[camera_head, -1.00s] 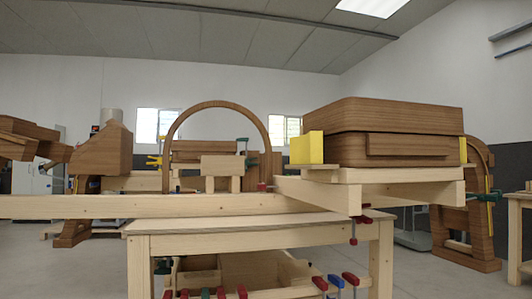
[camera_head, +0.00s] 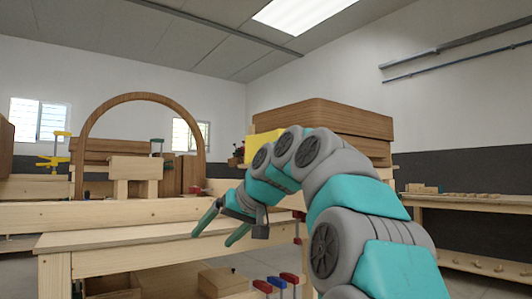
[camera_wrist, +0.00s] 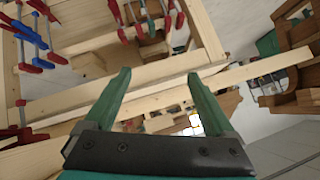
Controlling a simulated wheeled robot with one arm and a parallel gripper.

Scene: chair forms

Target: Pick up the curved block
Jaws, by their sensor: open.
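A thin curved wooden arch (camera_head: 140,98) stands upright behind the workbench in the head view. A big brown wooden block with rounded corners (camera_head: 335,118) sits at the right, partly hidden by my arm. I cannot tell which of them is the curved block. My gripper (camera_head: 213,239) is open and empty, low over the workbench (camera_head: 110,237), in front of the arch and left of the big block. In the wrist view my gripper (camera_wrist: 158,76) shows two green fingers spread apart, with pale beams beyond them and nothing between them.
A yellow block (camera_head: 264,144) stands beside the big block, partly behind my arm. A long pale beam (camera_head: 60,215) crosses behind the bench top. Clamps with red and blue ends (camera_head: 276,282) hang below. Another bench (camera_head: 470,200) stands at the right.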

